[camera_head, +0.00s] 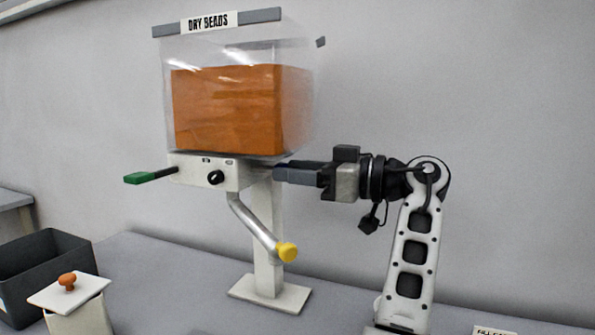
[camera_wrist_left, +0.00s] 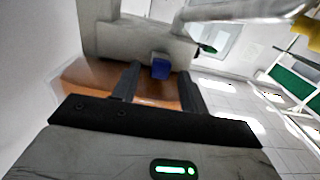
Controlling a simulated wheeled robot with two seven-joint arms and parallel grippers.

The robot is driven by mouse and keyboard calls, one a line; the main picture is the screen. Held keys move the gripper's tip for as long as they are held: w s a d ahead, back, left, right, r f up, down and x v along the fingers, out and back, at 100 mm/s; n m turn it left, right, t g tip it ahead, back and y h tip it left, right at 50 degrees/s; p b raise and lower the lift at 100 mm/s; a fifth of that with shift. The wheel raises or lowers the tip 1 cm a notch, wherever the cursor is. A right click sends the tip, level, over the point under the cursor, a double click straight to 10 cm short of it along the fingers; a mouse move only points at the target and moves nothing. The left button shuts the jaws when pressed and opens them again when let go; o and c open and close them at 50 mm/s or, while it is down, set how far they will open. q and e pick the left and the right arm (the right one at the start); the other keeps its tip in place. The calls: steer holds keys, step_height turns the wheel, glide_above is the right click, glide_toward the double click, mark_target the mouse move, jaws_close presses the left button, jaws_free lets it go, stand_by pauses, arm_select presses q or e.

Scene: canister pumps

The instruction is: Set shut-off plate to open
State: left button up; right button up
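The DRY BEADS dispenser has a clear hopper (camera_head: 240,105) of orange beads above a white valve body (camera_head: 205,172). A bar with a green grip (camera_head: 140,178) sticks out at the valve body's left. In the left wrist view a small blue end (camera_wrist_left: 160,67) sticks out of the white body (camera_wrist_left: 140,42); I cannot tell for sure that it belongs to the shut-off plate. My left gripper (camera_head: 277,172) is at the valve body's right side, below the hopper. In the wrist view its fingers (camera_wrist_left: 157,85) are apart, on either side of the blue end, with gaps. My right gripper is out of view.
A bent metal spout with a yellow cap (camera_head: 287,252) hangs below the valve body. A black knob (camera_head: 215,177) is on its front. A white stand post (camera_head: 268,235) is behind. A dark bin (camera_head: 45,270) and an orange-knobbed lid (camera_head: 68,293) are at lower left.

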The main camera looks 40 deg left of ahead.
arm_select(q)
steer(key=v, duration=1.2)
steer(key=shift+b, duration=0.35)
